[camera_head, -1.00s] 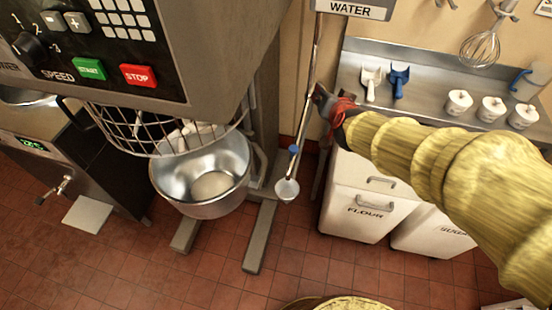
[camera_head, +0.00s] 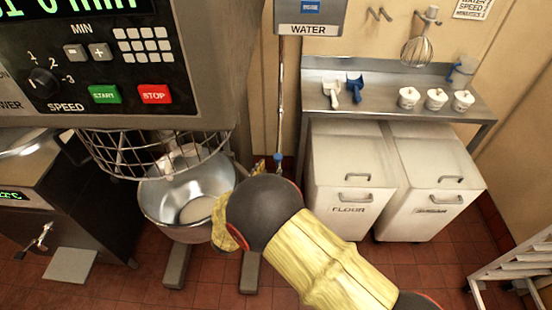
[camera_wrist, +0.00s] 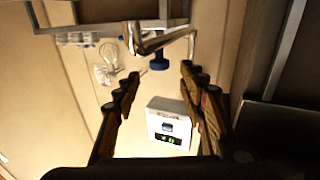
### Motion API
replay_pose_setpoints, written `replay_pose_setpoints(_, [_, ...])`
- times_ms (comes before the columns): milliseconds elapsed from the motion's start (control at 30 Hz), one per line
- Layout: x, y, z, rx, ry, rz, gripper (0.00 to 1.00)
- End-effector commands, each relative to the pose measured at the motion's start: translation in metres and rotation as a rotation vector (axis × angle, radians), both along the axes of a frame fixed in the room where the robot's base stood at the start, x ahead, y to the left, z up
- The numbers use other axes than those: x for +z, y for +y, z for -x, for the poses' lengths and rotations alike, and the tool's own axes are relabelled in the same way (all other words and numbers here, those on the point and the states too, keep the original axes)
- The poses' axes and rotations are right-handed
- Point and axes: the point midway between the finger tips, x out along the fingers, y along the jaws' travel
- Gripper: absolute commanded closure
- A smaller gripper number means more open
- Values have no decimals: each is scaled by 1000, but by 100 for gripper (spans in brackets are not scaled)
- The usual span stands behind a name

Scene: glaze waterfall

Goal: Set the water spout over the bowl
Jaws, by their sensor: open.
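The thin water pipe (camera_head: 281,105) hangs down from the grey WATER box (camera_head: 309,18), right of the mixer, with a blue knob (camera_head: 277,157) low on it. The spout's lower end is hidden behind my arm in the head view. The steel bowl (camera_head: 160,205) with pale contents stands under the wire guard, left of the pipe. My gripper (camera_wrist: 159,78) is open and empty; its fingers appear on both sides of the wrist view. Between and beyond the fingertips are the metal pipe (camera_wrist: 176,38) and the blue knob (camera_wrist: 159,62). I cannot tell whether they touch.
The mixer head (camera_head: 195,60) and wire guard (camera_head: 150,150) overhang the bowl. A steel shelf (camera_head: 430,98) with scoops and white cups stands at the right, above the FLOUR bin (camera_head: 350,165) and another bin (camera_head: 432,165). A rack (camera_head: 520,270) stands at the lower right.

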Motion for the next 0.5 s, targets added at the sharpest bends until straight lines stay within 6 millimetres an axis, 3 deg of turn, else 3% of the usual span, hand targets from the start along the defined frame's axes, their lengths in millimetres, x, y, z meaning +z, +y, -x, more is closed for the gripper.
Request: replay_pose_setpoints(500, [0, -29, -62, -1, -1, -3, 59])
